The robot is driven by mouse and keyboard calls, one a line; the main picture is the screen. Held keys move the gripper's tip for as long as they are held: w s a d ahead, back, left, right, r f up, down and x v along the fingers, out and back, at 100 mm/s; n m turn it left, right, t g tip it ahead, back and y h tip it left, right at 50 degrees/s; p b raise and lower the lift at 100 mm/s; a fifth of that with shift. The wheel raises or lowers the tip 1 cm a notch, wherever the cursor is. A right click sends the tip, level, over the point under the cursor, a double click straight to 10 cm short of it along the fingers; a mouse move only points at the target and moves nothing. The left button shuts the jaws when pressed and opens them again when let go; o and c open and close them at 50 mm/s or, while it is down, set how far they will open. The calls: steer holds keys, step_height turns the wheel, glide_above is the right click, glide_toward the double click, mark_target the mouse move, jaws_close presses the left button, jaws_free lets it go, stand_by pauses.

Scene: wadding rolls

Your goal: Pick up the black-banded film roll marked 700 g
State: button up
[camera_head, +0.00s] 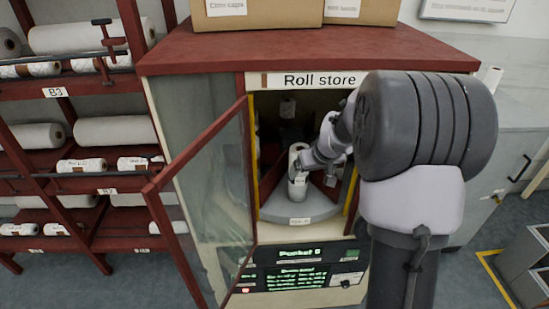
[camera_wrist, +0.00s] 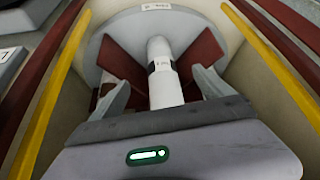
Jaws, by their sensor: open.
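A white film roll (camera_wrist: 167,93) with a black band and a small label stands on a round grey turntable (camera_wrist: 119,51) between dark red dividers in the wrist view. The label's print is too small to read surely. My gripper (camera_wrist: 160,84) is open, with one finger on each side of the roll and gaps showing between. In the head view the roll (camera_head: 296,160) stands inside the Roll store cabinet (camera_head: 316,80), with my gripper (camera_head: 303,172) reaching in at its right side; my wrist partly hides the area.
The glass door (camera_head: 205,190) stands open at the cabinet's left. Yellow strips (camera_wrist: 50,88) edge the opening on both sides. A lit panel (camera_head: 298,276) reads Pocket 6. Shelves with white rolls (camera_head: 115,130) stand at left.

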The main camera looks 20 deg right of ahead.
steer(key=w, duration=0.5)
steer(key=w+d, duration=0.1)
steer(key=w, duration=0.2)
steer(key=shift+w+f, duration=0.1)
steer(key=shift+w, duration=0.1)
steer(key=b+x, duration=0.2)
steer(key=x, duration=0.3)
steer(key=shift+w, duration=0.15)
jaws_close()
